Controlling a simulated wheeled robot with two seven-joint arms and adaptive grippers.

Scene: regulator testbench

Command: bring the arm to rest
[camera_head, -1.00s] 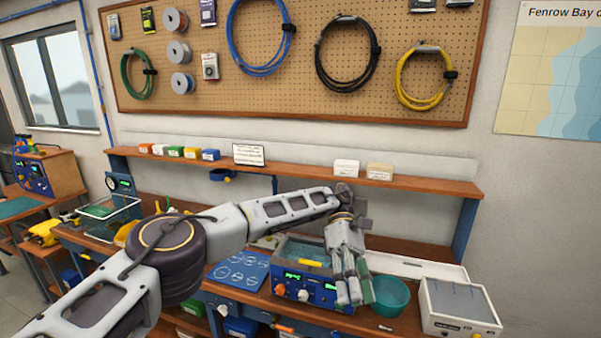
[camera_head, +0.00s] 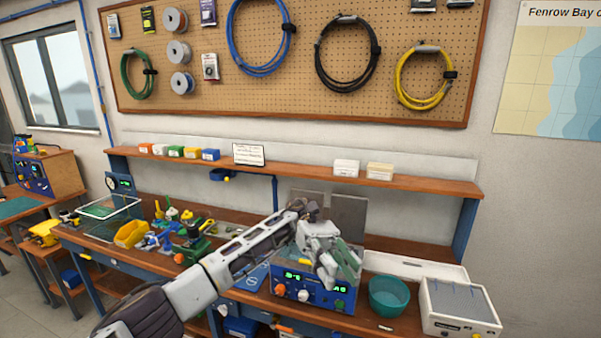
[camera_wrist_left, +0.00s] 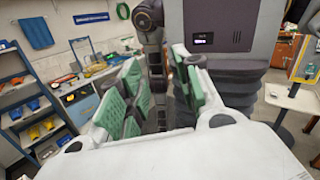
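My left arm comes in from the left in the head view, with its gripper (camera_head: 340,268) hanging above the blue regulator test unit (camera_head: 318,297). The unit has green displays and knobs on its front, and its top is partly hidden by my gripper. In the left wrist view, the left gripper (camera_wrist_left: 158,88) has its green-padded fingers well apart. Nothing shows held between them; my own body shows beyond. My right gripper is in neither view.
A teal bowl (camera_head: 389,296) stands right of the unit, beside a pale box (camera_head: 458,307). A yellow bin (camera_head: 131,233) and several coloured parts lie on the left of the bench. A wooden shelf (camera_head: 300,172) runs above the bench.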

